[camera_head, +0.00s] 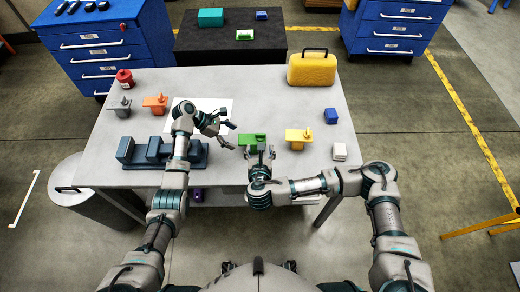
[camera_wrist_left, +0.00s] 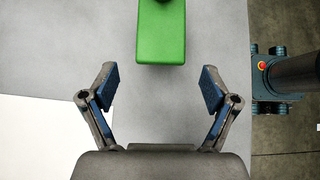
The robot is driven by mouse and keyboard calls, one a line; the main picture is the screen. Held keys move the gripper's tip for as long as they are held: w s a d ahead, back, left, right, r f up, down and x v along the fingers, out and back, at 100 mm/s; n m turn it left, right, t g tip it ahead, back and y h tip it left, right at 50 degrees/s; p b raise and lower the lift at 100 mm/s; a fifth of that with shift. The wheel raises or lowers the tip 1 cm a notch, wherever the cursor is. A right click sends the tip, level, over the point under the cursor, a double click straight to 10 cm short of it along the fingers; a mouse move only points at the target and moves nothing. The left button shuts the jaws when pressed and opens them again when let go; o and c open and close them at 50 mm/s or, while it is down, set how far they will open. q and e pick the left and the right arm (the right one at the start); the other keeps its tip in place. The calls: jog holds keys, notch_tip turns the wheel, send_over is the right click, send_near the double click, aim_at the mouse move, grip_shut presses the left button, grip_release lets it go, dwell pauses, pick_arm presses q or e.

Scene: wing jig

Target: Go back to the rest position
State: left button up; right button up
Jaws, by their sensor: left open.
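My left gripper (camera_head: 232,135) is above the grey table, left of a green block part (camera_head: 252,141). In the left wrist view the left gripper (camera_wrist_left: 160,88) has its two blue-padded fingers wide apart with nothing between them.
The grey table (camera_head: 285,100) bears a dark jig (camera_head: 160,155), orange (camera_head: 156,102), grey (camera_head: 121,104) and yellow (camera_head: 299,137) parts, a red can (camera_head: 125,79), a yellow case (camera_head: 311,69), a blue cube (camera_head: 331,116) and a white cube (camera_head: 339,151). A bin (camera_head: 75,180) stands left.

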pick_arm(q)
jog(key=v, duration=0.5)
jog(key=shift+a+r, duration=0.15)
jog(key=shift+a, duration=0.1)
